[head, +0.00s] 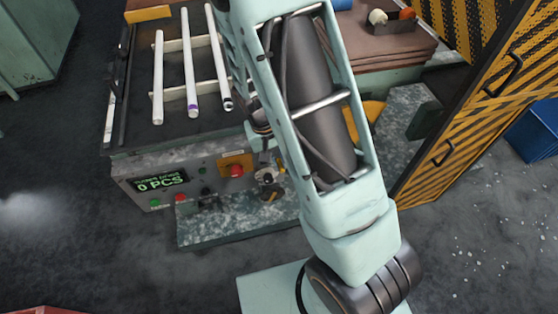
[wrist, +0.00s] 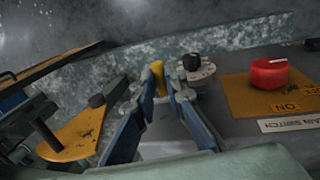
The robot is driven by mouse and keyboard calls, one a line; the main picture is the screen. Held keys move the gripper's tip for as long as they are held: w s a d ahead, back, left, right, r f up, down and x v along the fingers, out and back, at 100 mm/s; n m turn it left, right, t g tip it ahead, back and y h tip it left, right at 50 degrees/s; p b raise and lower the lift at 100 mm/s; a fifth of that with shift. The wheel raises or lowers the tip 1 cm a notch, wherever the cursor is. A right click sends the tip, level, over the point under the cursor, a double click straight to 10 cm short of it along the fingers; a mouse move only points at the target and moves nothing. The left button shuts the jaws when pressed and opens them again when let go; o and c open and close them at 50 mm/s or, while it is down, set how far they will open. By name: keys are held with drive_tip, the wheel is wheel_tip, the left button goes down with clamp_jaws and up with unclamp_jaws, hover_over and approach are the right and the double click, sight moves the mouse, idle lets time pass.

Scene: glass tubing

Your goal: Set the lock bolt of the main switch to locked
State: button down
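The main switch is a red knob (wrist: 268,76) on a yellow plate, with upside-down lettering beside it in the wrist view. In the head view the red knob (head: 236,170) is on the front panel. My gripper (wrist: 161,88) has two blue-lined fingers with a gap between them. A small yellow peg (wrist: 158,76) shows between the fingertips; I cannot tell whether they touch it. A black knob on a pale round plate (wrist: 192,64) is just right of the fingertips. Which part is the lock bolt, and its position, I cannot tell.
The front panel carries a lit display (head: 161,182) reading 0 PCS and several buttons. White glass tubes (head: 190,62) lie on the rack above. A yellow-black striped cabinet (head: 470,110) stands at right.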

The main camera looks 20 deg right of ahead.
drive_tip(key=shift+a, duration=0.1)
drive_tip(key=shift+a, duration=2.1)
drive_tip(key=c, duration=2)
unclamp_jaws()
drive_tip(key=shift+a, duration=0.15)
drive_tip(key=shift+o, duration=0.2)
wheel_tip(320, 180, up, 12)
drive_tip(key=a, duration=0.2)
drive_tip(key=shift+a, duration=0.15)
